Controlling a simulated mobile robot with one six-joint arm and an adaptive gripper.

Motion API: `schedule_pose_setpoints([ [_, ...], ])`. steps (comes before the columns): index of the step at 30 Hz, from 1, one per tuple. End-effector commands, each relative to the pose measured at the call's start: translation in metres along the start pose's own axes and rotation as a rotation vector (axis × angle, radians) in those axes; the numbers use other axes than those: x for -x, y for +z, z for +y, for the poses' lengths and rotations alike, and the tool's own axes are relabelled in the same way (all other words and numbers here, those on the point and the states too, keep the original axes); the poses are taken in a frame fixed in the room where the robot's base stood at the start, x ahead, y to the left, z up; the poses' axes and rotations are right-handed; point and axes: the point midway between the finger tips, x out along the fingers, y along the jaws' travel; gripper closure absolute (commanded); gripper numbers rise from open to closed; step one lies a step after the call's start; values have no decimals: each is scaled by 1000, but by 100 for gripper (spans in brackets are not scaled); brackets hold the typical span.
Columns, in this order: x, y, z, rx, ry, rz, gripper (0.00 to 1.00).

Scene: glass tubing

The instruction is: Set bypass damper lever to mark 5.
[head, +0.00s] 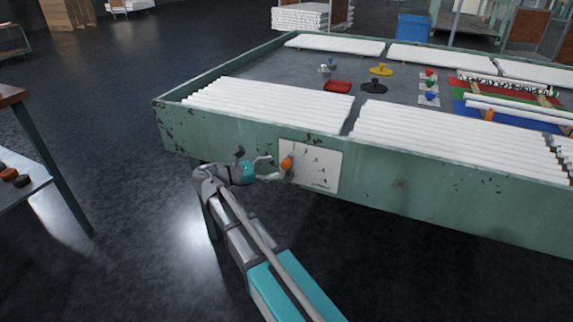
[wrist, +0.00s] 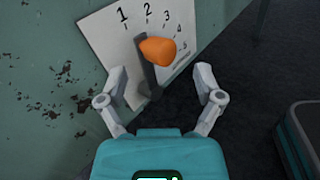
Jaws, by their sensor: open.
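The bypass damper lever (wrist: 151,79) is a dark bar with an orange knob (wrist: 158,50) on a pale scale plate (wrist: 106,33) numbered 1 to 5. In the wrist view the bar leans up and slightly left, seemingly toward the gap between 1 and 2; the standoff makes the exact mark uncertain. The knob also shows in the head view (head: 286,163), on the plate (head: 318,168) on the bench's green side. My gripper (wrist: 159,70) is open in front of the lever, one finger on each side, with visible gaps to bar and knob. It also shows in the head view (head: 272,167).
The green bench wall (head: 400,190) stands behind the plate, with white tubes (head: 270,105) lying on top. A table (head: 40,150) stands at the left of the head view. Dark floor between them is clear. A dark box (wrist: 305,135) is at the wrist view's right edge.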

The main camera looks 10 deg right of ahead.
Motion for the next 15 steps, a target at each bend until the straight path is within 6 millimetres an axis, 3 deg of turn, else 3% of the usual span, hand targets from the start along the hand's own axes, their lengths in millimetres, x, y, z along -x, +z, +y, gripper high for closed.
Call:
schedule_pose_setpoints([
  [6, -28, 0, 0, 0, 0, 0, 15],
  [15, -45, 0, 0, 0, 1, 0, 15],
])
